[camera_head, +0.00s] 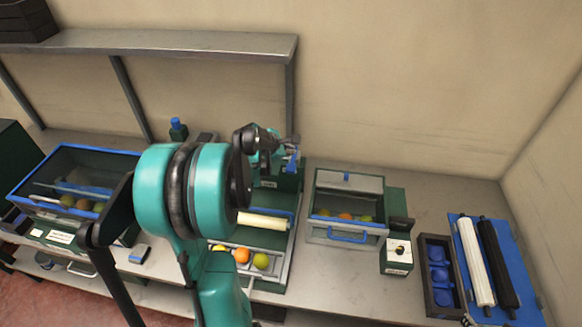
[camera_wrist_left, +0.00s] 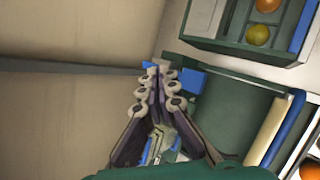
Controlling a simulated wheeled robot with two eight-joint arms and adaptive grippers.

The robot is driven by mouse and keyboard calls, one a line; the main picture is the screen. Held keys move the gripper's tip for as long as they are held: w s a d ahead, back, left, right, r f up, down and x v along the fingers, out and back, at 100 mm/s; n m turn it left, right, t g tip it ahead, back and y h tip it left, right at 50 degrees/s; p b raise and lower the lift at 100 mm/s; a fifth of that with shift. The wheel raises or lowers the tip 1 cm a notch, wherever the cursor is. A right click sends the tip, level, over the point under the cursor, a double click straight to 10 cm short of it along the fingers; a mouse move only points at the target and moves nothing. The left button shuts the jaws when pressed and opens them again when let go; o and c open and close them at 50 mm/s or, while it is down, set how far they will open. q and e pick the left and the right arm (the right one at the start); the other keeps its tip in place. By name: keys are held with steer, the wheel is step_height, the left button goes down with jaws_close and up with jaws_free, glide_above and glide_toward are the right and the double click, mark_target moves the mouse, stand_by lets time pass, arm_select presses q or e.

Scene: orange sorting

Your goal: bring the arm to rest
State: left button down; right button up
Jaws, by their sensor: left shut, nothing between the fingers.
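My left arm reaches up through the middle of the head view, over the workbench. Its gripper (camera_head: 290,150) is partly hidden behind the arm, near the back of the sorting machine. In the left wrist view the fingers of the left gripper (camera_wrist_left: 158,78) are drawn together, with nothing between them. An orange (camera_head: 241,255) and a yellow-green fruit (camera_head: 261,260) lie in the front channel of the machine (camera_head: 271,238), apart from the gripper. My right gripper is in neither view.
A blue-rimmed bin (camera_head: 105,152) with fruit stands at the left. A green bin (camera_head: 347,184) with several fruits stands right of the machine. A dark tray (camera_head: 429,292) and a blue mat (camera_head: 519,277) with two rollers lie further right. A shelf (camera_head: 150,41) runs along the wall.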

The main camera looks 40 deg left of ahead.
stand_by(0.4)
arm_select(q)
steer(key=s+d+f+m+b, duration=0.1)
steer(key=s+d+m+b, duration=0.1)
steer(key=d+m+b, duration=0.3)
steer(key=s+d+f+m+g, duration=0.1)
steer(key=s+d+m, duration=0.15)
steer(key=d, duration=0.45)
steer(key=s+d+f+m+b, duration=0.1)
steer(key=s+d+m+b, duration=0.15)
steer(key=d+m, duration=0.3)
arm_select(e)
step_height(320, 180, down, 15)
steer(key=b, duration=0.7)
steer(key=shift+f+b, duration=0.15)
steer(key=shift+b, duration=0.25)
arm_select(q)
steer(key=s+d+f+m+g, duration=0.1)
steer(key=s+d+f+m, duration=0.8)
steer(key=m, duration=0.6)
steer(key=s+d, duration=0.2)
steer(key=s, duration=0.1)
steer(key=shift+s+d+h, duration=0.3)
steer(key=shift+s, duration=0.05)
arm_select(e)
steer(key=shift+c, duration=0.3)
arm_select(q)
steer(key=shift+a, duration=0.1)
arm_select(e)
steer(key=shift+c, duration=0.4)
